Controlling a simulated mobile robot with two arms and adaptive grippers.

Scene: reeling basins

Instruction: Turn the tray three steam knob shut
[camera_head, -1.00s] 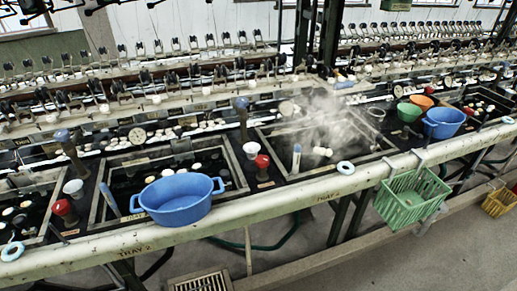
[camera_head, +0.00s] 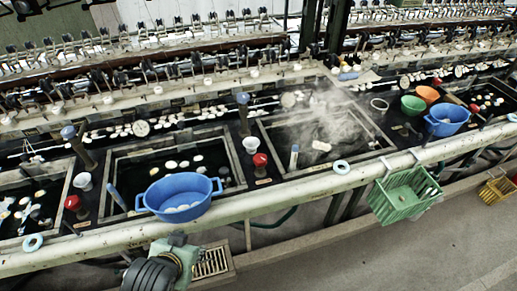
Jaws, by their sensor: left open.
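The steaming tray (camera_head: 270,134) is a dark, square, metal-rimmed basin right of centre; steam rises from it and a white piece floats inside. A red knob (camera_head: 260,160) stands on the dark strip at its left edge, below a white cup (camera_head: 251,145); nothing touches it. In the earlier frame the rail in front of this basin reads tray 3. My left gripper (camera_head: 183,242) shows at the bottom, in front of the rail and below the blue tub, apart from the knob to its upper right. It is open, with nothing seen in it. My right gripper is out of view.
A blue tub (camera_head: 180,192) sits on the front rail (camera_head: 105,238) between my left gripper and the basins. Another red knob (camera_head: 72,203) is at the left. A blue-topped post (camera_head: 243,113) stands behind the cup. A green basket (camera_head: 405,194) hangs at right.

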